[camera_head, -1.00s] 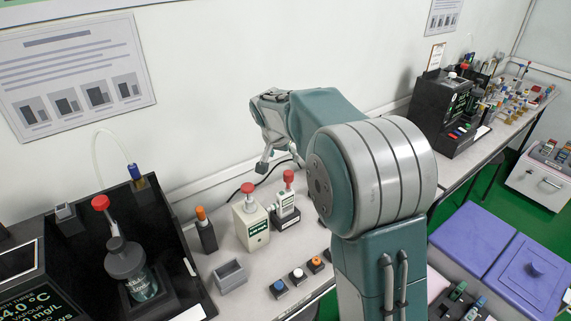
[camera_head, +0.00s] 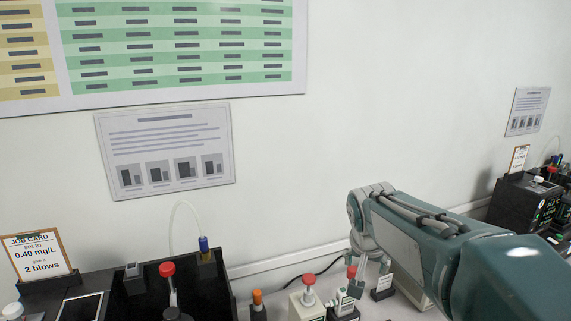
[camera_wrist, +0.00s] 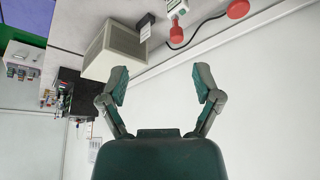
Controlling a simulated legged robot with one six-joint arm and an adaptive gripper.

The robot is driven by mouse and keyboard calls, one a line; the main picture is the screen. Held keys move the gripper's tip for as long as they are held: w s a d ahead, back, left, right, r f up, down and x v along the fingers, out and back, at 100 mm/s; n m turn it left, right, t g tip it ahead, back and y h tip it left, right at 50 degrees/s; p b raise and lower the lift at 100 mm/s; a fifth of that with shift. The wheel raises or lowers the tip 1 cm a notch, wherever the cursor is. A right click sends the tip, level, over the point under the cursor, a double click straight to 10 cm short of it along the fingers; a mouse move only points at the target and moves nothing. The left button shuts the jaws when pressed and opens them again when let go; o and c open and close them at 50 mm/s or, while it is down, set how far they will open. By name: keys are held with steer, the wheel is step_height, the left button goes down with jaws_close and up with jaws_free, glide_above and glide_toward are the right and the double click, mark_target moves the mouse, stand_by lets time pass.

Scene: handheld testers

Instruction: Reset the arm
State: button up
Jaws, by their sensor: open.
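My arm (camera_head: 425,245) reaches in from the lower right of the head view, with its wrist bent downward near the wall. My gripper (camera_head: 357,290) hangs low above the back of the bench, close to the small red-topped testers. The wrist view, where the bench is at the top, shows my gripper (camera_wrist: 161,78) with its two fingers spread wide. Nothing is between them. In the head view the fingers are small, and I cannot tell their distance to the testers.
A cream red-topped tester (camera_head: 307,300) and a white one (camera_head: 345,300) stand near the gripper. A pale grilled box (camera_wrist: 118,48) shows in the wrist view. A job card (camera_head: 38,255) stands far left. The wall is behind.

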steer(key=s+a+f+n+t+y, duration=0.1)
steer(key=s+n, duration=0.3)
steer(key=s, duration=1.8)
steer(key=shift+a+f+n+y, duration=0.4)
steer(key=shift+a+f, duration=0.05)
steer(key=shift+f, duration=0.2)
